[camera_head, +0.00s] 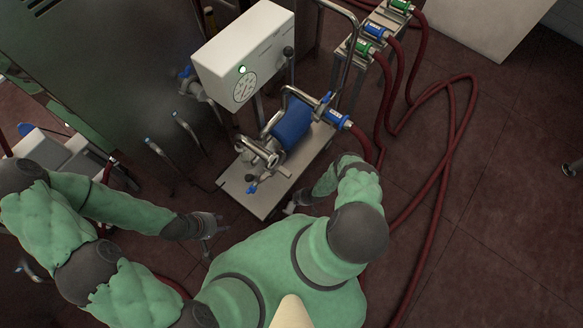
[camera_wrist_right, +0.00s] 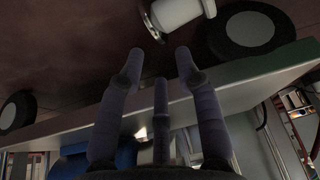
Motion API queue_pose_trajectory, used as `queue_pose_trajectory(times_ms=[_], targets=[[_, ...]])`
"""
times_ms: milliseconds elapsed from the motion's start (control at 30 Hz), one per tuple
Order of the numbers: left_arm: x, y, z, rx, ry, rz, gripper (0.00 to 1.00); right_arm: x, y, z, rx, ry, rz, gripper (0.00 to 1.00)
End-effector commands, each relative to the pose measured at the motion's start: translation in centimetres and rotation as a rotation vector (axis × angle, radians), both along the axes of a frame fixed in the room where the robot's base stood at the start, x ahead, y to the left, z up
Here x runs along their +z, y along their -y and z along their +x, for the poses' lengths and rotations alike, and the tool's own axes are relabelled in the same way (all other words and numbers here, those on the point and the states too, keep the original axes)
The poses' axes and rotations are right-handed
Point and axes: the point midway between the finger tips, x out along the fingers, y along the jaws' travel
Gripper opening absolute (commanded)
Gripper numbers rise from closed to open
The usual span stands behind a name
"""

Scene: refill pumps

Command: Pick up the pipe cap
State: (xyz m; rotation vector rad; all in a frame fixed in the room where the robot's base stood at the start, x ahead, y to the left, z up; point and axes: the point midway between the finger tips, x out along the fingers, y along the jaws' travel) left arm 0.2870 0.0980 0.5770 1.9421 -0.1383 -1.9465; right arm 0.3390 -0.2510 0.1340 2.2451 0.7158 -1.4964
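I cannot pick out the pipe cap with certainty in either view. A white rounded piece with a metal rim (camera_wrist_right: 178,12) shows at the top of the right wrist view, beyond my fingertips; I cannot tell whether it is the cap. My right gripper (camera_wrist_right: 160,65) has its fingers spread with nothing between them, close to the cart's edge. In the head view, my right gripper (camera_head: 290,208) is small and partly hidden beside the cart's near end. My left gripper (camera_head: 214,240) hangs over the floor left of the cart, fingers apart and empty.
The metal pump cart (camera_head: 262,203) carries a blue pump (camera_head: 291,122) and a white control box (camera_head: 243,55). Dark red hoses (camera_head: 440,170) run across the floor on the right. A stand with green and blue connectors (camera_head: 375,32) is behind. A steel tank stands left.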

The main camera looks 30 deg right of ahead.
Motion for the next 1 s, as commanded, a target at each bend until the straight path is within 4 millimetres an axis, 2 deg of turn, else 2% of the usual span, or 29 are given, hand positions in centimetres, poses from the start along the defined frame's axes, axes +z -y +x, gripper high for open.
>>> queue_pose_trajectory(times_ms=[167,533,933,967,1000], targets=[[-0.5,0.0,0.0,0.000,0.001,0.000,0.40,-0.7,-0.1,0.3,0.001,0.001,-0.001,0.34],[-3.8,0.0,0.0,0.000,0.001,0.000,0.40,-4.7,-0.9,1.3,0.001,0.002,0.000,0.34],[-4.2,0.0,0.0,0.000,0.001,0.000,0.40,-5.2,-1.0,1.7,0.000,0.001,-0.001,0.34],[-4.2,0.0,0.0,0.000,0.001,0.000,0.40,-5.2,-1.0,1.7,0.000,0.001,-0.001,0.32],[-4.2,0.0,0.0,0.000,0.001,0.000,0.40,-5.2,-1.0,1.7,0.000,0.001,-0.001,0.20]])
